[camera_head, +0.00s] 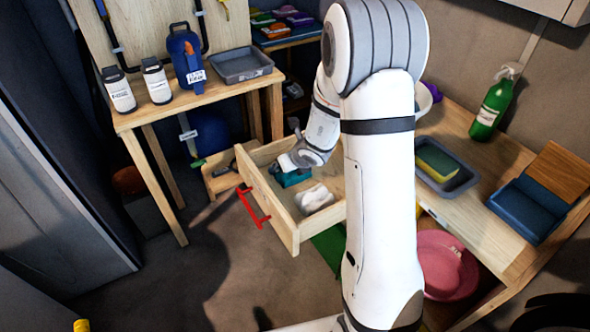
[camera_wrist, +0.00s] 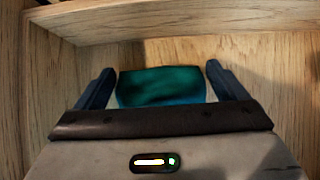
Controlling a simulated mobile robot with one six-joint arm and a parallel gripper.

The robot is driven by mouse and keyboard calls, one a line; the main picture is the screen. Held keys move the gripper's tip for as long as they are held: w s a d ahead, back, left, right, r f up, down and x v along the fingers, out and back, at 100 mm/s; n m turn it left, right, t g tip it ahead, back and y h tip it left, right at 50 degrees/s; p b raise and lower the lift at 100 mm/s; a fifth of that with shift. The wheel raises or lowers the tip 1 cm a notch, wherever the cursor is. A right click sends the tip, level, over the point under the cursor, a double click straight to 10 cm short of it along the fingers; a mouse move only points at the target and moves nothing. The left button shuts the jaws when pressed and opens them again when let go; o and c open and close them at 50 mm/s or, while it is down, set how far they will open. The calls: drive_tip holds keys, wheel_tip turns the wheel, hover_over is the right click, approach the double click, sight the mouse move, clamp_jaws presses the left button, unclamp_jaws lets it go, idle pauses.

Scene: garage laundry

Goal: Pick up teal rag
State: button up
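The teal rag (camera_head: 290,178) lies in the open wooden drawer (camera_head: 286,228). In the wrist view the teal rag (camera_wrist: 160,86) shows between the two dark blue fingers, near the drawer's wall. My gripper (camera_wrist: 158,82) is open and reaches down into the drawer, with a finger on each side of the rag. Small gaps show between the fingers and the rag. Part of the rag is hidden by the gripper body. A white cloth (camera_head: 315,199) lies in the same drawer, nearer its front right.
The drawer's red handle (camera_head: 252,206) faces the floor at left. A wooden bench (camera_head: 135,119) with bottles and a grey tray (camera_head: 241,65) stands behind left. At right a counter (camera_head: 471,205) holds a green spray bottle (camera_head: 491,104). A pink basin (camera_head: 445,265) sits below it.

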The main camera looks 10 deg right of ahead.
drive_tip(key=c, duration=0.5)
